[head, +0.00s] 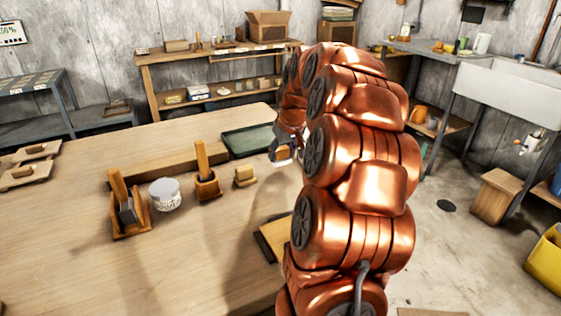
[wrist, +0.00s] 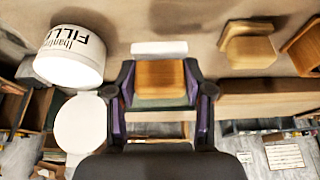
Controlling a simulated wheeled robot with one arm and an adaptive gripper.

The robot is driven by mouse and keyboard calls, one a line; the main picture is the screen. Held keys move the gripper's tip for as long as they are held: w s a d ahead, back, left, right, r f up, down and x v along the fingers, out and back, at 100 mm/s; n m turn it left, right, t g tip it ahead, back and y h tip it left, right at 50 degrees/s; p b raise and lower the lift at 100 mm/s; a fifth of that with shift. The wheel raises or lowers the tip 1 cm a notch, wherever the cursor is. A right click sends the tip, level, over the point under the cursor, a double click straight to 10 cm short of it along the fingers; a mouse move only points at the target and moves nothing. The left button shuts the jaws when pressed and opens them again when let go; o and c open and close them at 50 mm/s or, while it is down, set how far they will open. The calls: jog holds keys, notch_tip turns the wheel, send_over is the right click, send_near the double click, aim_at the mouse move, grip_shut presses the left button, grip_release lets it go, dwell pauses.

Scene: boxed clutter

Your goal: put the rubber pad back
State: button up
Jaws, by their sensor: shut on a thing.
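My gripper (wrist: 160,95) is shut on a small block-shaped thing with a wood-coloured face (wrist: 160,78), which I take to be the rubber pad. A pale strip shows just beyond it, and dark green shows below. In the head view my gripper (head: 283,154) is above the table by the near corner of the green tray (head: 248,140), partly hidden by my arm. A small wooden block (head: 245,175) stands alone on the table to its left; a similar block (wrist: 250,47) shows at the upper right in the wrist view.
A white filler tub (head: 166,194) stands between a wooden holder (head: 132,222) and a smaller wooden holder (head: 207,187), both with upright handles. The tub (wrist: 72,55) is also left of my gripper in the wrist view. Free tabletop lies in front of them.

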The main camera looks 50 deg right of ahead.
aim_at(281, 159)
jog(key=shift+w+d, duration=0.1)
jog(key=shift+w, duration=0.3)
jog(key=shift+f, duration=1.8)
jog(key=shift+f+b, duration=0.15)
jog(key=shift+b, duration=0.15)
jog(key=o, duration=1.4)
jog(key=p+v, duration=0.1)
jog(key=v, duration=1.1)
